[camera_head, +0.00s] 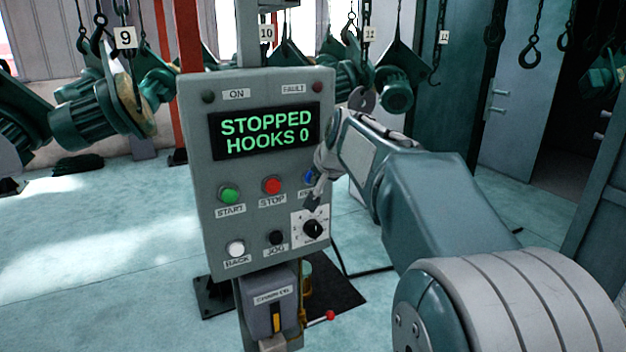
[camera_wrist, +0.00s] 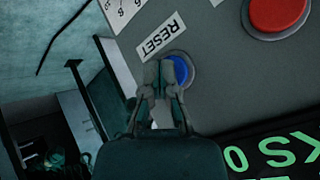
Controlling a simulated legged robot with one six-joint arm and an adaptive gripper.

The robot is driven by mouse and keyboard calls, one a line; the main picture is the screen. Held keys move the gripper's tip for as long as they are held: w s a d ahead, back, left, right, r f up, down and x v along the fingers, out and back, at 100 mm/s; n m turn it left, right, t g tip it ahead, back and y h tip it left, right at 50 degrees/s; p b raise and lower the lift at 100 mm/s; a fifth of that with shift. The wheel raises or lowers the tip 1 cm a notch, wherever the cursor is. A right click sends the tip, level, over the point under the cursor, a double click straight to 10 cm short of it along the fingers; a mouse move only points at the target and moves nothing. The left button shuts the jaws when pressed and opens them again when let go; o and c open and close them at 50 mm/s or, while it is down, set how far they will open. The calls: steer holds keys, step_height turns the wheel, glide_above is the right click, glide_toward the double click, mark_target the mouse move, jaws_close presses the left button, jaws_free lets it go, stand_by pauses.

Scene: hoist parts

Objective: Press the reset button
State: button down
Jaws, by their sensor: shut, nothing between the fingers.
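The blue reset button (camera_wrist: 181,69) sits on the grey control panel (camera_wrist: 225,85), beside a white label reading RESET. My gripper (camera_head: 313,200) is shut and empty in front of the panel's right side. In the wrist view my gripper's fingertips (camera_wrist: 160,66) are together and overlap the button's left edge. I cannot tell whether they touch it. The panel display (camera_head: 265,131) reads STOPPED, HOOKS 0.
Nearby on the panel are a red stop button (camera_head: 271,185), a green start button (camera_head: 229,195), a white back button (camera_head: 236,248), a black jog button (camera_head: 276,238) and a rotary dial (camera_head: 313,229). A lower box (camera_head: 268,302) hangs beneath. Hoists and hooks hang behind.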

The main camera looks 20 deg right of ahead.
steer(key=shift+s, duration=0.8)
steer(key=s, duration=0.5)
steer(key=shift+d, duration=0.1)
stand_by(0.4)
stand_by(0.5)
